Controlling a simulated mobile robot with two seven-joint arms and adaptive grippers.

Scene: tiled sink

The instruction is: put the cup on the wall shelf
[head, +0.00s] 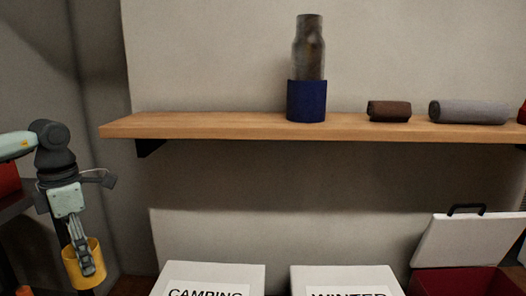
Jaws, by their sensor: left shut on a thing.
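A yellow cup (73,268) hangs in my left gripper (85,262) at the lower left of the head view. The gripper points down and is shut on the cup, with finger parts over the cup's side and opening. The cup looks slightly tilted. The wooden wall shelf (215,125) runs across the view, to the right of the gripper and higher in the picture. My right gripper is not in view.
On the shelf stand a dark bottle in a blue sleeve (306,102), a brown roll (388,111) and a grey roll (468,112). The shelf's left part is bare. White boxes (215,274) and an open red box (468,281) stand below.

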